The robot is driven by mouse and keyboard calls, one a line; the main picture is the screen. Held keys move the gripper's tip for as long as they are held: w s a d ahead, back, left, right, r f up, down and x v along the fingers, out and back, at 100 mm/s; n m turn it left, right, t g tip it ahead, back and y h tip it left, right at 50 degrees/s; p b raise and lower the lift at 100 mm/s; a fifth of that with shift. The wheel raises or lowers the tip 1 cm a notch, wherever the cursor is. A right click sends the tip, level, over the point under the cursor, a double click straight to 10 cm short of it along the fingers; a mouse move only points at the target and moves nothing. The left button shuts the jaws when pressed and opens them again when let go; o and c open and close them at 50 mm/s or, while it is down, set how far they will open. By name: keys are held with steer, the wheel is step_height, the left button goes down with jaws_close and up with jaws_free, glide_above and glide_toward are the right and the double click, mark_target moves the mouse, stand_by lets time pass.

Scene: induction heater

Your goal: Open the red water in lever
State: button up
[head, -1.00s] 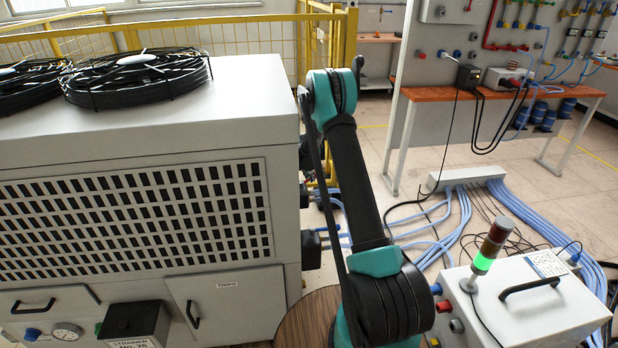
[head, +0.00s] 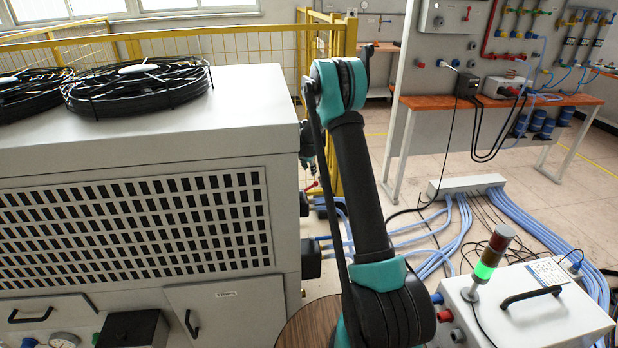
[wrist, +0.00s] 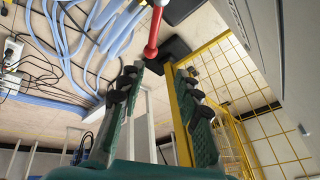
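A red lever (wrist: 153,35) shows at the top centre of the wrist view, with a pale joint at its upper end. It also shows small beside the cabinet's right side in the head view (head: 312,185). My gripper (wrist: 158,72) is open and empty. Its two green fingers with black pads stand apart, and the lever's lower end appears just beyond the gap between the fingertips. I cannot tell the exact distance, but no contact shows. In the head view my gripper is mostly hidden behind my arm and the cabinet edge.
A large white cabinet (head: 130,150) fills the left. A yellow fence (head: 270,50) stands behind it. Blue hoses (head: 440,235) cover the floor at right, near a white box with a signal light (head: 490,255). An orange-topped bench (head: 500,103) stands behind. Black ports protrude from the cabinet's side.

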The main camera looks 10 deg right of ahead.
mark_target(309, 188)
steer(key=shift+r, duration=0.55)
steer(key=shift+c, duration=0.2)
steer(key=shift+c, duration=1.3)
steer(key=shift+w+f+n, duration=0.15)
steer(key=shift+n, duration=0.45)
jaws_close()
steer(key=w+a+f+n+g+y, duration=0.1)
steer(key=w+f+n+y, duration=0.65)
steer(key=n, duration=0.95)
steer(key=shift+s+d+f+h, duration=0.35)
steer(key=shift+s+h, duration=0.1)
steer(key=shift+s, duration=0.3)
steer(key=shift+s+d+f+h, duration=0.35)
steer(key=shift+s+d+h, duration=0.1)
steer(key=shift+s, duration=0.25)
steer(key=shift+s+d+f+h, duration=0.35)
steer(key=shift+s+h, duration=0.1)
steer(key=shift+s, duration=0.3)
